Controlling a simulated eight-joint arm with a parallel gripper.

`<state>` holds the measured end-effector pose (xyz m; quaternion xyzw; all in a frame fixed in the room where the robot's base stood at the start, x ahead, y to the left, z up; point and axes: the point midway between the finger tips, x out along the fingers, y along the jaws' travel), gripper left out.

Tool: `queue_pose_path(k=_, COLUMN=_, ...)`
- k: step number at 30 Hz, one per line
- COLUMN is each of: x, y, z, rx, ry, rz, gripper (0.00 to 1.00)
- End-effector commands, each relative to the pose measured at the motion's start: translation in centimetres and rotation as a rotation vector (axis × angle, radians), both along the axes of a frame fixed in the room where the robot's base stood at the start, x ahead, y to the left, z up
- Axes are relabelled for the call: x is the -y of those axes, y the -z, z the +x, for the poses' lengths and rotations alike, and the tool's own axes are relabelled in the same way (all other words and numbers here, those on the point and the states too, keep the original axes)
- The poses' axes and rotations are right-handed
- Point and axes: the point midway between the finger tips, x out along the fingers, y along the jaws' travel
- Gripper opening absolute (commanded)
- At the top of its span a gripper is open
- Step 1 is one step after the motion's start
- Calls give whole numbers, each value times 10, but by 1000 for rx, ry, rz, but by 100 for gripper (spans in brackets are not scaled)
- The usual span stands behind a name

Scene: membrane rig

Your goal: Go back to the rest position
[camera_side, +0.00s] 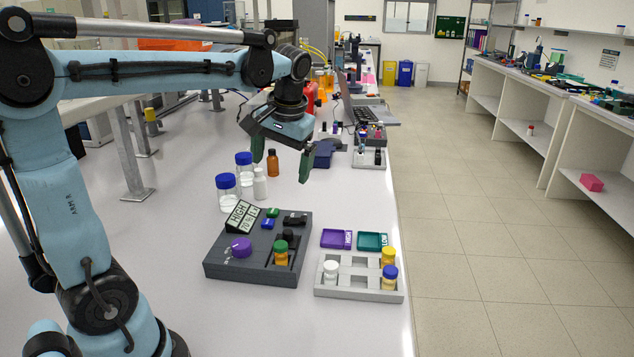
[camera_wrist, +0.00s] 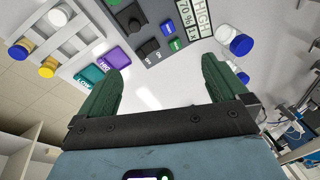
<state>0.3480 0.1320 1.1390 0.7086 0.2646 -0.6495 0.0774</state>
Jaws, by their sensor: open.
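My gripper (camera_side: 285,167) has dark green fingers set wide apart, open and empty, above the white bench behind the dark grey rig. In the wrist view the two fingers of my gripper (camera_wrist: 163,88) show with nothing between them. The rig (camera_side: 222,263) has a tilted display reading HIGH (camera_side: 241,217), a purple knob (camera_side: 241,247), and green and blue buttons. A vial with a green cap (camera_side: 281,252) stands in the rig's recess beside a black knob (camera_side: 288,235).
A light grey rack (camera_side: 350,293) holds white-, yellow- and blue-capped vials. Purple (camera_side: 336,239) and teal (camera_side: 372,242) trays lie behind it. The bench front is clear.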

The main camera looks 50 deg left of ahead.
Motion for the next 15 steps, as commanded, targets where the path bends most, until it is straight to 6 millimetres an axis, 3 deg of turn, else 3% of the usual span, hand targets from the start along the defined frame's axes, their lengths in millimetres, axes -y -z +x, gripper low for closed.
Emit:
queue_pose_path(k=1, x=-14, y=-3, z=5, rx=-41, ry=-58, rz=11, gripper=100)
queue_pose_path(k=6, x=-49, y=-9, z=11, rx=-157, ry=-215, rz=47, gripper=100)
queue_pose_path(k=15, x=-72, y=-8, z=12, rx=-236, ry=-326, rz=76, gripper=100)
